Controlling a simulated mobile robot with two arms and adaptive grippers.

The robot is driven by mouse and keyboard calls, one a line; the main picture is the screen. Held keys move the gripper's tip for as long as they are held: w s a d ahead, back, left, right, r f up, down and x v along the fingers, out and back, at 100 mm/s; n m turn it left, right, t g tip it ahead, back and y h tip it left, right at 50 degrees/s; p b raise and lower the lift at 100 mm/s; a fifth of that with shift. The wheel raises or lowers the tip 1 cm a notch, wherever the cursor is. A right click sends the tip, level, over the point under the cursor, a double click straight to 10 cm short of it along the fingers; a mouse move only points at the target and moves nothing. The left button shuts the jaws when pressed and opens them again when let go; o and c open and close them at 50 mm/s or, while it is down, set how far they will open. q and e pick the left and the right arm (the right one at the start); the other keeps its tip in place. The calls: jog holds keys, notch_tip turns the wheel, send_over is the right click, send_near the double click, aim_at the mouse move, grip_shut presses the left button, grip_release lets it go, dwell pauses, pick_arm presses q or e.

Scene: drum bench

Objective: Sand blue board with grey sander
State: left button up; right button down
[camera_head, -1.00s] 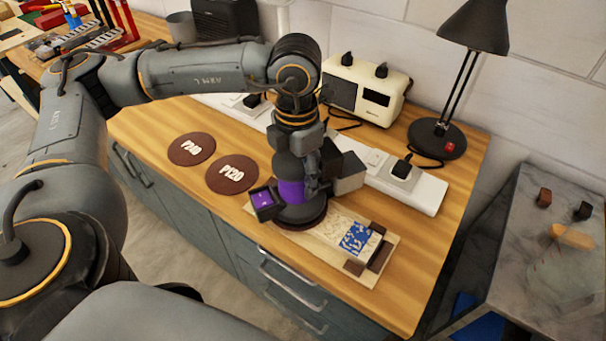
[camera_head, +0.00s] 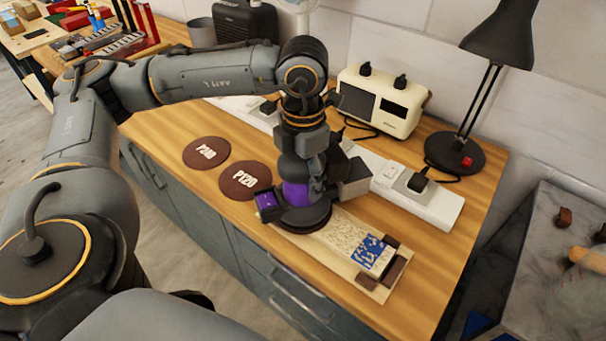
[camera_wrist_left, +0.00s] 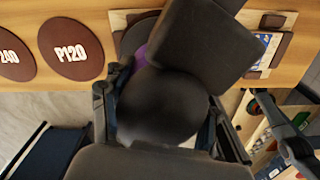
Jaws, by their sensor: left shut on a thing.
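My left gripper (camera_head: 302,185) is shut on a dark grey sander with a purple band (camera_head: 294,193). The sander stands upright with its round dark base flat over the left part of the board (camera_head: 328,236), which is hidden beneath it. The board's bare part is pale wood with speckled remains of paint. A patch of blue (camera_head: 370,252) with worn edges stays near its right end. In the left wrist view, the gripper and dark bodies cover most of the sander, and only a bit of purple (camera_wrist_left: 141,57) shows. My right gripper does not show in the head view.
Two brown discs, P240 (camera_head: 206,152) and P120 (camera_head: 245,180), lie left of the sander. Small brown blocks (camera_head: 396,270) sit at the board's right end. A white power strip (camera_head: 435,205), a cream radio-like box (camera_head: 383,103) and a black lamp (camera_head: 455,153) stand behind.

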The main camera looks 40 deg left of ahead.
pick_arm(q)
jog(key=shift+s+d+f+b, duration=0.15)
jog(key=shift+d+b, duration=0.3)
jog(key=shift+d, duration=1.65)
jog(key=shift+s+d, duration=0.1)
jog(key=shift+d, duration=0.2)
jog(key=shift+d+b, duration=0.35)
jog(key=shift+d, duration=1.25)
jog(key=shift+d+r, duration=0.2)
jog(key=shift+d+r+b, duration=0.15)
jog(key=shift+d+b, duration=0.25)
jog(key=shift+d, duration=1.25)
